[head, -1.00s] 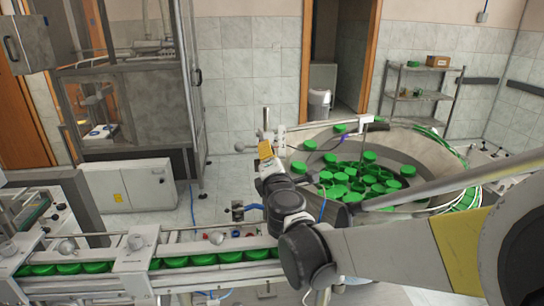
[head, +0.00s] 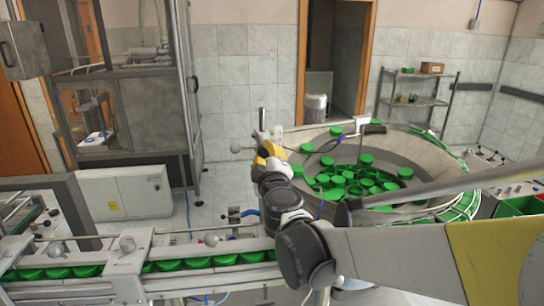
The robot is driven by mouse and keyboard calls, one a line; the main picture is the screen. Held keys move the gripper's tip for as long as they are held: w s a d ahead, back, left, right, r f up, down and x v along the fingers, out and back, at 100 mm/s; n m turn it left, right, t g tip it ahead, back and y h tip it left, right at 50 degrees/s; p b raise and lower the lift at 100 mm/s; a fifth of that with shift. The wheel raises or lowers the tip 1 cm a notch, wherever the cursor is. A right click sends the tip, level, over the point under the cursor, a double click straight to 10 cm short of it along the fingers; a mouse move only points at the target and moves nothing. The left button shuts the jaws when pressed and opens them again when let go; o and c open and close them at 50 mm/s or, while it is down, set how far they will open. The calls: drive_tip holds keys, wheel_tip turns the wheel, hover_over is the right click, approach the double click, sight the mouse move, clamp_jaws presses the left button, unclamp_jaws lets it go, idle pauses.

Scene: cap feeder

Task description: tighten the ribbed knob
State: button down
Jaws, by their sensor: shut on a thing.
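My gripper (head: 268,152), with yellow parts, reaches away from me to a small metal post and clamp fixture (head: 277,132) at the near left edge of the cap bowl. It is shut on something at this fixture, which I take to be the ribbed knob. The knob itself is hidden behind the gripper and wrist, so its ribs and how far it is turned do not show.
The large round bowl (head: 425,160) holds many green caps (head: 348,182). A conveyor (head: 75,256) with green caps in a row runs along the lower left. A metal bar (head: 430,186) crosses above the bowl. Floor is open (head: 212,180) left of the fixture.

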drive_tip(key=m, duration=0.4)
drive_tip(key=shift+m+b, duration=0.3)
drive_tip(key=m, duration=0.4)
drive_tip(key=shift+m, duration=0.3)
drive_tip(key=c, duration=1.1)
unclamp_jaws()
drive_tip(key=shift+o, duration=0.2)
drive_tip(key=v, duration=1.2)
